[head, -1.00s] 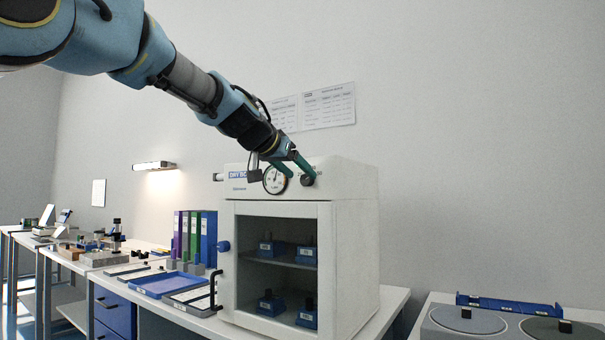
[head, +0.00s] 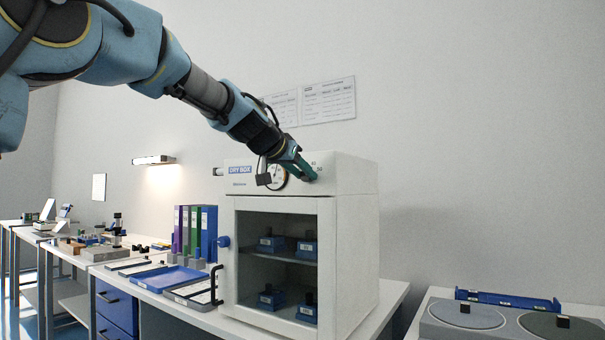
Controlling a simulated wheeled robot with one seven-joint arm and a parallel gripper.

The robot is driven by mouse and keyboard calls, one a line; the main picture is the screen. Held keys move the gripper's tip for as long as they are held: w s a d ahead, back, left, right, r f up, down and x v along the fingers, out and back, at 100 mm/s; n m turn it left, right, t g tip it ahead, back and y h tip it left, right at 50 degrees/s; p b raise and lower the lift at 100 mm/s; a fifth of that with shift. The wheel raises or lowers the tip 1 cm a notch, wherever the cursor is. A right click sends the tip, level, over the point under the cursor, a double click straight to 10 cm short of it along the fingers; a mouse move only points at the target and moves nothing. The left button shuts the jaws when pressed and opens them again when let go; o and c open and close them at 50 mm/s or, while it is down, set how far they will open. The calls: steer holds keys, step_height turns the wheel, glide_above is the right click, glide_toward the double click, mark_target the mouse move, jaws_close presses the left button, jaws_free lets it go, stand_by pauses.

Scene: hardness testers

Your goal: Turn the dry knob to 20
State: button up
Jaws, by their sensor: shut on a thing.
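The white dry box (head: 358,255) stands on the bench, with a "DRY BOX" label, a round dial gauge (head: 274,177) and the dry knob on its top front panel. My gripper (head: 308,174) is at the right part of this panel, shut on the dry knob. The fingers and wrist hide nearly all of the knob, so its pointer cannot be read. A few small scale marks show just above and right of the fingers, too small to read surely. My wrist also covers part of the gauge.
The box's glass door (head: 277,262) is closed, with several blue blocks on its shelves. A grey unit with round plates (head: 463,314) stands at right.

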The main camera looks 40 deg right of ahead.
jaws_close()
